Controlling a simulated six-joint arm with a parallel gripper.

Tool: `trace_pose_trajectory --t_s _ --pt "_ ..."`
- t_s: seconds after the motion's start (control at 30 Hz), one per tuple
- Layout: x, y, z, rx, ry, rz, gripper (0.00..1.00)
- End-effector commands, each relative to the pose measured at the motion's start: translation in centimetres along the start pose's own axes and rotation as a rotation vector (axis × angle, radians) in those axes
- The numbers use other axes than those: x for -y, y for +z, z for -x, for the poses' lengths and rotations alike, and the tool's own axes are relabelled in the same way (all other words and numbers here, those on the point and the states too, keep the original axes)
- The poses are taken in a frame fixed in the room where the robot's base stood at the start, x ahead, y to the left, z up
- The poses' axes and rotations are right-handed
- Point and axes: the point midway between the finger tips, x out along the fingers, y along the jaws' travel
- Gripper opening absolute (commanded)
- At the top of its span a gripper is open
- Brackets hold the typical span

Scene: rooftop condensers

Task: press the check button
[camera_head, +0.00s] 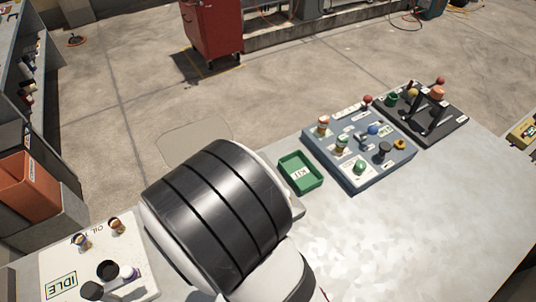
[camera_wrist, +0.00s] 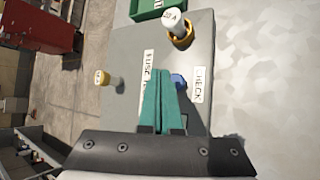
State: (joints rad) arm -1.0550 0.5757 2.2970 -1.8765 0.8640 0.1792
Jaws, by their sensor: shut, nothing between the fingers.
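A grey panel (camera_wrist: 130,50) fills the middle of the wrist view. A blue button (camera_wrist: 179,81) sits on it beside a white label reading CHECK (camera_wrist: 198,85), partly hidden behind the fingers. My gripper (camera_wrist: 158,72) has teal fingers closed together with nothing between them. Its fingertips are over the panel, just left of the blue button in the picture; I cannot tell whether they touch it. In the head view my arm hides this panel, the button and my gripper.
The panel also bears a white knob with a yellow collar (camera_wrist: 176,24), a yellow-capped peg (camera_wrist: 102,77) and a partly covered label (camera_wrist: 149,68). A green KIT tray (camera_head: 300,173), a blue-grey panel (camera_head: 350,172) and a black lever panel (camera_head: 440,130) stand right of my arm. The front right bench is clear.

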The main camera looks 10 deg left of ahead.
Motion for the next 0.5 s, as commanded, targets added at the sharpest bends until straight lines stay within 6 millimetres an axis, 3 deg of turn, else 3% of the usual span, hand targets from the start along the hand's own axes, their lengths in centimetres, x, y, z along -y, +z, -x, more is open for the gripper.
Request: trace_pose_trajectory --t_s 0.5 --pt "0.74 -0.73 -0.99 -0.001 0.0 -0.001 0.0"
